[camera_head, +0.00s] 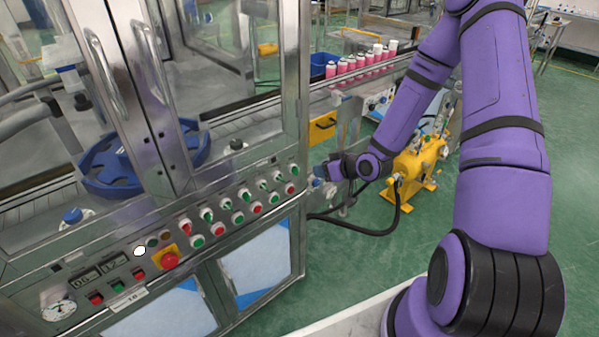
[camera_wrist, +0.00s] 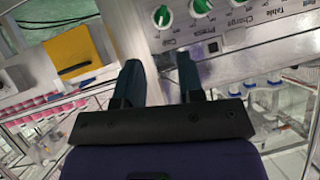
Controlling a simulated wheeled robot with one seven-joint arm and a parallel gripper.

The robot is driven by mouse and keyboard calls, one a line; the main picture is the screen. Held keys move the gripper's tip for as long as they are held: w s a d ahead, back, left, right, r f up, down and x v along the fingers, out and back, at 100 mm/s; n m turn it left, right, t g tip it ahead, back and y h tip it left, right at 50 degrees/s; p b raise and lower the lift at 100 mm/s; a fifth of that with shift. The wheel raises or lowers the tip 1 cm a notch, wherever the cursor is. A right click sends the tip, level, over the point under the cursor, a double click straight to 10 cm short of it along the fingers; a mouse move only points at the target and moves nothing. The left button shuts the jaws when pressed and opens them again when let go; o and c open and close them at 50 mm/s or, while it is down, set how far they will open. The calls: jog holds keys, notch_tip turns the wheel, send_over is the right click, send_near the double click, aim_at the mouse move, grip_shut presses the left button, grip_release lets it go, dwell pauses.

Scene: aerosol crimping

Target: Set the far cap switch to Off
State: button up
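In the wrist view a round switch with a green knob (camera_wrist: 161,16) on a white base sits by the label "Cap" on the metal panel. At the far right end of the panel in the head view is a green switch (camera_head: 295,170), which looks like the same one. My gripper (camera_wrist: 160,75) is open, with its two dark fingers apart and nothing between them. The fingertips point toward the panel, apart from the switch. In the head view my gripper (camera_head: 318,172) is just right of the panel's far end. The exact knob setting is hard to read.
Another green switch (camera_wrist: 200,7) sits beside it, near "Press". Several red and green buttons and a red emergency stop (camera_head: 170,260) line the panel. A yellow box (camera_wrist: 74,52) is left of the fingers. A yellow machine (camera_head: 420,160) stands on the green floor to the right.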

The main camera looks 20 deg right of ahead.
aim_at(296, 171)
notch_tip(296, 171, down, 6)
jog(key=s+a+m+t, duration=0.1)
jog(key=s+m+t, duration=0.1)
jog(key=m+t, duration=0.45)
jog(key=x, duration=1.1)
jog(key=shift+r+n, duration=0.1)
jog(key=shift+n, duration=0.15)
grip_shut()
